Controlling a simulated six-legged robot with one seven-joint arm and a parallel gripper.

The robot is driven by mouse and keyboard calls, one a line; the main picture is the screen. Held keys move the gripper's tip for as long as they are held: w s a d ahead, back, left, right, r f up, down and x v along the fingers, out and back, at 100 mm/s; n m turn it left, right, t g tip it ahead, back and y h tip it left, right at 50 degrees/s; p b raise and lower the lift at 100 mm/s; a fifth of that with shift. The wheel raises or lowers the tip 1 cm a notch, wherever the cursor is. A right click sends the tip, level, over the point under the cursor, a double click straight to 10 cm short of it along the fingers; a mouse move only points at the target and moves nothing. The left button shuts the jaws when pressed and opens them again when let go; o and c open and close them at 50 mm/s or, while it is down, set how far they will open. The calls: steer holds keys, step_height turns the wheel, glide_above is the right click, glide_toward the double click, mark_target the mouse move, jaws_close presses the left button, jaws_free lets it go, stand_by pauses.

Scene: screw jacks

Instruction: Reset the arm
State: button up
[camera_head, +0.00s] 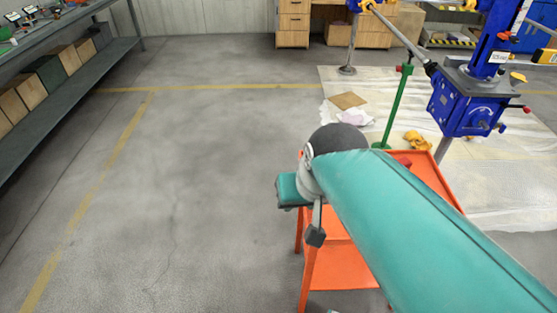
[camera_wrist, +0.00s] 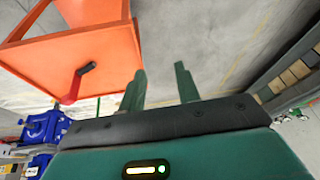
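My arm (camera_head: 410,215) reaches in from the lower right in the head view, in a teal cover, and passes in front of the orange cart. Its end is near the cart's left side, and my gripper is largely hidden there by the arm. In the wrist view my gripper (camera_wrist: 160,90) shows two dark green fingers standing apart, with nothing between them. The orange cart (camera_wrist: 85,60) is at the upper left of that view. A red crank with a black grip (camera_wrist: 80,82) shows against it, apart from the fingers.
Blue screw jacks (camera_head: 470,100) stand at the right, beside a green stand (camera_head: 396,105) on a pale sheet (camera_head: 490,180). The orange cart (camera_head: 335,262) is below my arm. A shelf (camera_head: 85,75) with boxes lines the left. The grey floor between is clear.

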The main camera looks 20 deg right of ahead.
steer(key=shift+s+a+r+n+t, duration=0.25)
steer(key=shift+s+r+n+t, duration=0.05)
steer(key=shift+s+r+n, duration=0.2)
steer(key=shift+s+a+r+n+t, duration=0.2)
steer(key=shift+s+r+n+t, duration=0.1)
steer(key=shift+s+r+n, duration=0.15)
stand_by(0.7)
